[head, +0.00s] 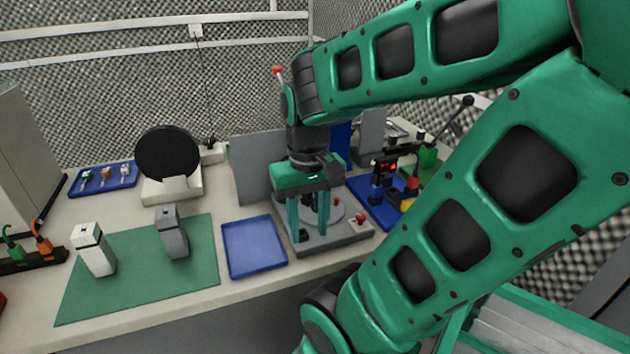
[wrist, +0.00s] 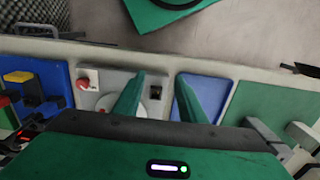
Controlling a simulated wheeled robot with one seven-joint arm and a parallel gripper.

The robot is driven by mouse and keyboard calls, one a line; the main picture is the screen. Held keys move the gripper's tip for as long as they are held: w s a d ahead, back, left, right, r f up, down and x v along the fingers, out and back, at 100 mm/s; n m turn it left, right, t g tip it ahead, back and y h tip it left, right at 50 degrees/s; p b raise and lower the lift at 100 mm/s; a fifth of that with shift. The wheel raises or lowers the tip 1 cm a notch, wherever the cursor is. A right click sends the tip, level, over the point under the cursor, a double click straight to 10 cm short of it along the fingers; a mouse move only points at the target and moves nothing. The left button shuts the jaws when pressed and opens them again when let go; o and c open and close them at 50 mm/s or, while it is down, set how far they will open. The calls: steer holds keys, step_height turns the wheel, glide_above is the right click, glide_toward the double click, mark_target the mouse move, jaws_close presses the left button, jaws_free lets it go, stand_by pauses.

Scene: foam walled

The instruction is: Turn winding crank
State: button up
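A grey machine base (head: 330,240) with a pale round disc stands at the middle of the bench. In the wrist view the base (wrist: 100,103) and part of the disc (wrist: 108,128) show past my fingers. A red knob (head: 360,217) sits at the base's right corner; it also shows in the wrist view (wrist: 83,84). My gripper (head: 310,232) points down over the base, its fingers apart with nothing seen between them. In the wrist view my gripper (wrist: 158,105) is also open. I cannot make out a crank handle clearly; my gripper hides part of the disc.
A blue tray (head: 253,246) lies left of the base. A green mat (head: 140,285) holds a white block (head: 93,250) and a grey block (head: 172,232). A grey panel (head: 252,165) stands behind. A blue tray of coloured parts (head: 380,205) is to the right.

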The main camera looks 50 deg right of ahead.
steer(key=shift+o, duration=0.8)
steer(key=shift+s+r, duration=0.3)
steer(key=shift+s, duration=0.2)
steer(key=w+d+r+m, duration=0.45)
steer(key=d+m, duration=0.25)
steer(key=m, duration=1)
steer(key=w+d+r+m, duration=0.3)
steer(key=d+r+m, duration=0.3)
steer(key=m, duration=1.1)
step_height(320, 180, down, 10)
steer(key=shift+w, duration=0.15)
steer(key=shift+n, duration=0.3)
steer(key=c, duration=1)
